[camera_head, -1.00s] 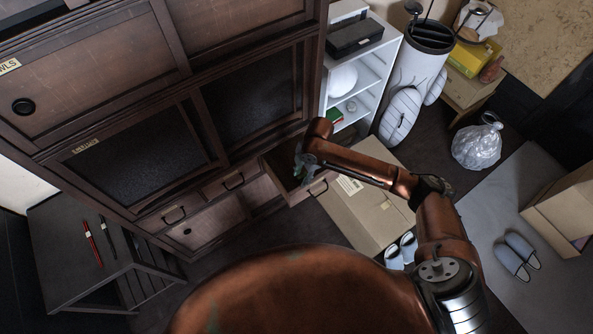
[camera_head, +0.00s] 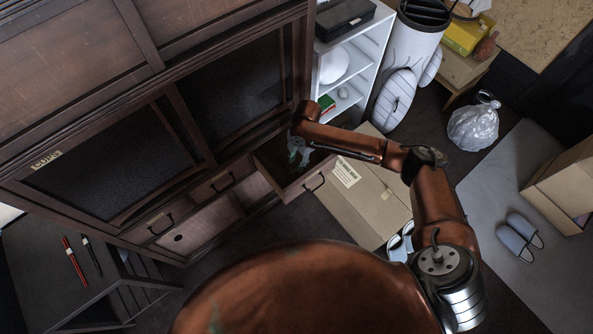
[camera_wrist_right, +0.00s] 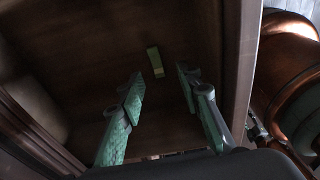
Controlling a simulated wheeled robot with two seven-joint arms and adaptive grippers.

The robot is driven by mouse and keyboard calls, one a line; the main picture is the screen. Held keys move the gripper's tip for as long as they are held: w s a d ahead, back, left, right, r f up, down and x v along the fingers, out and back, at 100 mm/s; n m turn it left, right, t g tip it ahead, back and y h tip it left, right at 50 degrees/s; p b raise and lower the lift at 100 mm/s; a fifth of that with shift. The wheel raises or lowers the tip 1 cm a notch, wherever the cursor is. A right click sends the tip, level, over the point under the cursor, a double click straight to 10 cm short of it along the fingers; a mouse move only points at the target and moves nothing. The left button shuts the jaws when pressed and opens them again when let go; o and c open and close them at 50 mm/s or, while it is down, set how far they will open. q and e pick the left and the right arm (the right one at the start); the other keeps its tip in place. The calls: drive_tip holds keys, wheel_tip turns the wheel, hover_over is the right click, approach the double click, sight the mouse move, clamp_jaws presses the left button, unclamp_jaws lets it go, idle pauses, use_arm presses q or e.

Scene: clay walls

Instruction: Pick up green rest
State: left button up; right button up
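The green rest (camera_wrist_right: 155,61) is a small, narrow yellow-green block lying in the open drawer, seen in the right wrist view. My right gripper (camera_wrist_right: 158,80) has its two green-padded fingers spread wide, with nothing between them. The rest lies just beyond the fingertips, roughly in line with the gap, and apart from them. In the head view my right gripper (camera_head: 300,155) is over the open drawer (camera_head: 309,182) of the dark cabinet. The rest cannot be made out there. My left gripper is not in view.
The drawer's side wall (camera_wrist_right: 238,75) runs close to the right of my fingers. A cardboard box (camera_head: 362,205) stands beside the drawer, with a white shelf (camera_head: 372,62) behind. A low dark table (camera_head: 60,255) with a red and a black stick is at left.

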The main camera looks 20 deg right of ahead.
sight(297, 170)
wheel_tip(297, 170, down, 4)
drive_tip(key=shift+s+f+b, duration=0.15)
drive_tip(key=shift+f+b, duration=0.1)
drive_tip(key=shift+b, duration=0.45)
drive_tip(key=shift+r, duration=0.1)
drive_tip(key=shift+c, duration=0.7)
clamp_jaws()
